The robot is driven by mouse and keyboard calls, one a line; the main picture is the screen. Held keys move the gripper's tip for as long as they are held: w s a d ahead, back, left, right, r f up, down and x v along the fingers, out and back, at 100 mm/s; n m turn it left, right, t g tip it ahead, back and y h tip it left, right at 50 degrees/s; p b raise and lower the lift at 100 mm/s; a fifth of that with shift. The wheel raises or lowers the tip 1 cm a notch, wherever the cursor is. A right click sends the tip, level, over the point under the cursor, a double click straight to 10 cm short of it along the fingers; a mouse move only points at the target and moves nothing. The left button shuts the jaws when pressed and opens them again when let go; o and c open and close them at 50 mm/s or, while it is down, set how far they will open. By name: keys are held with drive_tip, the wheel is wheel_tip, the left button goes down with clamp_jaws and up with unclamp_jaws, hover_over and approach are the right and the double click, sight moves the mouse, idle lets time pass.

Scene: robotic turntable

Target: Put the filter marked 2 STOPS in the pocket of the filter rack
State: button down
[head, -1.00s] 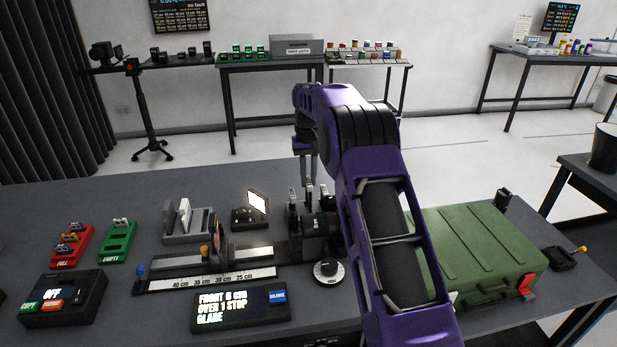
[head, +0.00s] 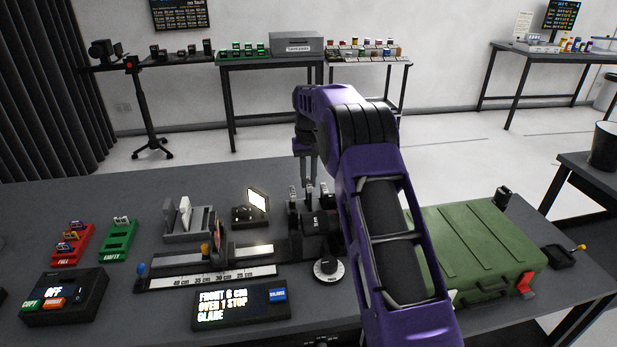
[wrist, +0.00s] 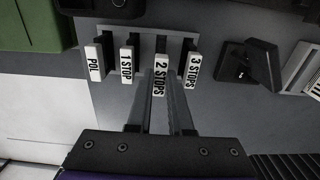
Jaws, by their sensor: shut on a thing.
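The filter marked 2 STOPS (wrist: 160,76) has a white label and stands between the 1 STOP filter (wrist: 127,66) and the 3 STOPS filter (wrist: 192,67). My gripper (wrist: 162,100) is shut on it, with one finger on each side. Its label looks larger and nearer the wrist camera than its neighbours. In the head view, my gripper (head: 307,168) points down over the row of filters. The light grey filter rack (wrist: 146,30) shows behind the filters. The filter's lower end is hidden, so I cannot tell how deep it sits.
The POL filter (wrist: 94,63) stands at the row's left end. A small dark stand with a lit panel (head: 257,200) is left of the row in the head view. A green case (head: 475,245) is to the right. A rail with a scale (head: 215,281) lies in front.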

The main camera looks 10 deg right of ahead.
drive_tip(key=shift+f+b, duration=0.35)
drive_tip(key=shift+f, duration=0.85)
drive_tip(key=c, duration=0.7)
unclamp_jaws()
drive_tip(key=shift+c, duration=0.2)
wheel_tip(320, 180, up, 17)
drive_tip(key=p, duration=0.1)
drive_tip(key=shift+r, duration=0.2)
